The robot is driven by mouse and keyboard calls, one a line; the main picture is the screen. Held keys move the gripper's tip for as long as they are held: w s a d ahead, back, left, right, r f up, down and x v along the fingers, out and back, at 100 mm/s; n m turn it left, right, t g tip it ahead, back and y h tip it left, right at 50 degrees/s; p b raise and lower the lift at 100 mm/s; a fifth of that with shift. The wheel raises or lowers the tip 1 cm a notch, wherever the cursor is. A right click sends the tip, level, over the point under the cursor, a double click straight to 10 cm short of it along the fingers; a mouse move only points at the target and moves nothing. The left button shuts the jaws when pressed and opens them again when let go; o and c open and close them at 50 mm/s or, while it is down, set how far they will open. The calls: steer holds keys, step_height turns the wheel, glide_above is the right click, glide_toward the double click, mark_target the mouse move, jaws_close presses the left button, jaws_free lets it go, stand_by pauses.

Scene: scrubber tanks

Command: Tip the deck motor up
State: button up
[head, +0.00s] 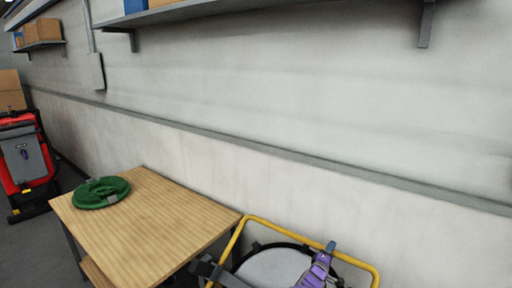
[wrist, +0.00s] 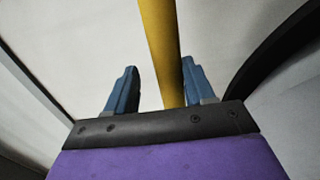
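A yellow tube frame (head: 300,236) rises at the bottom of the head view, around a round grey top (head: 272,268) with a dark rim. I cannot tell which part is the deck motor; the lower parts are cut off. My purple gripper (head: 330,246) with blue fingertips is at the frame's right side. In the wrist view my gripper (wrist: 160,78) has its fingers spread apart. The yellow bar (wrist: 160,40) runs up through the gap between them, nearer the right finger. I cannot tell whether it touches.
A wooden table (head: 150,225) with a green round item (head: 101,192) stands left of the frame. A red and grey machine (head: 27,163) is at far left. The wall (head: 300,100) is close behind, with a shelf (head: 190,12) above.

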steer(key=shift+o, duration=1.1)
steer(key=shift+d, duration=0.1)
steer(key=shift+s+f, duration=0.1)
steer(key=shift+f, duration=0.05)
steer(key=p+v, duration=0.4)
steer(key=v, duration=0.5)
steer(key=shift+f, duration=0.1)
steer(key=shift+a, duration=0.2)
